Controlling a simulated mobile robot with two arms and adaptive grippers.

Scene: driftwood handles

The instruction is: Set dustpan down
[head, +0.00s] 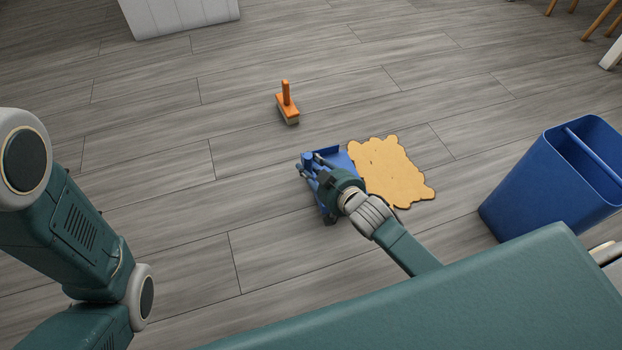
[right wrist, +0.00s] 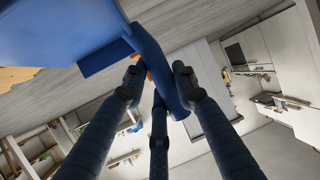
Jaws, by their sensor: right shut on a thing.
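The blue dustpan (head: 345,160) is at the edge of a tan spill patch (head: 392,172) on the floor in the head view. My right gripper (head: 308,168) is at the dustpan's handle side. In the right wrist view the blue dustpan (right wrist: 60,35) fills the upper left, and my right gripper's fingers (right wrist: 158,85) are closed around its blue handle. Whether the pan touches the floor cannot be told. An orange brush (head: 287,104) stands on the floor behind the dustpan. My left arm shows at the left of the head view, but its gripper is out of view.
A blue bin (head: 553,180) stands on the floor at the right. A white cabinet (head: 180,14) is at the top left and wooden chair legs (head: 598,20) at the top right. The grey plank floor (head: 150,150) left of the dustpan is clear.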

